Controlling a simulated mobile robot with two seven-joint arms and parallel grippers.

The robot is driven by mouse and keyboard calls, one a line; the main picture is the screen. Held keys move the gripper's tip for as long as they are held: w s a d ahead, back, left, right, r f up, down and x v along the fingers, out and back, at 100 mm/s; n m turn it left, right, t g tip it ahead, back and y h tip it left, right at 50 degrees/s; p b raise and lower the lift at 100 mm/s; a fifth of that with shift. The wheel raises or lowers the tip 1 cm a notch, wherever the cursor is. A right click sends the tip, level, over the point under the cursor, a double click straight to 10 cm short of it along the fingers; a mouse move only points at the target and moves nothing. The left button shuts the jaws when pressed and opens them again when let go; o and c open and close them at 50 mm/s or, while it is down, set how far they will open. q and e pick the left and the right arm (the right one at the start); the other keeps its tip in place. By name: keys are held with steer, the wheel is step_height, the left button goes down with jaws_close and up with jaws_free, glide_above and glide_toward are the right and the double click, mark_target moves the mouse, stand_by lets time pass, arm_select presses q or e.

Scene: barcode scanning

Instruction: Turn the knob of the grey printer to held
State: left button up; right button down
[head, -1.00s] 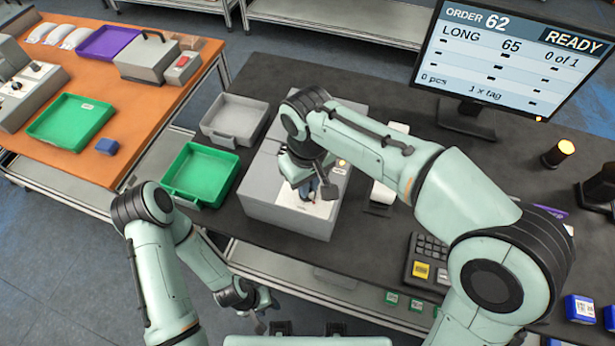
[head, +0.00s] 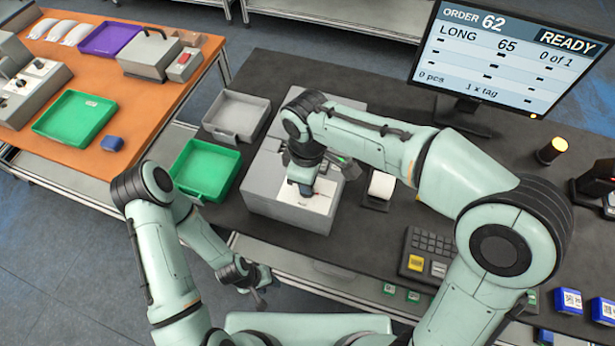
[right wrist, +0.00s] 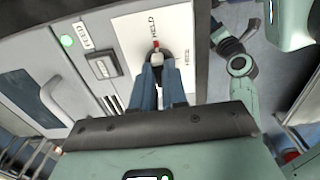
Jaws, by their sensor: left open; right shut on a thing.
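The grey printer (head: 262,190) stands on the dark table in the middle of the head view, with a white plate on its front part. In the right wrist view its dark knob (right wrist: 157,57) has a red mark that points up toward the word HELD on the white plate (right wrist: 130,32). My right gripper (right wrist: 161,75), with blue fingers, is shut on the knob and hides part of it. In the head view this gripper (head: 305,188) is over the white plate. My left gripper (head: 258,290) is open and empty, in front of the table's near edge.
A green tray (head: 232,178) and a grey tray (head: 240,135) stand left of the printer. A paper roll (head: 382,186), a keypad (head: 425,255) and a monitor (head: 510,65) reading READY are to the right.

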stand_by(0.4)
steer(key=c, duration=1.2)
jaws_free()
steer(key=shift+o, duration=0.2)
arm_select(q)
steer(key=shift+w+r+p, duration=0.6)
steer(key=shift+w+r, duration=0.2)
steer(key=shift+w, duration=0.15)
arm_select(e)
step_height(320, 180, up, 13)
steer(key=shift+r, duration=0.2)
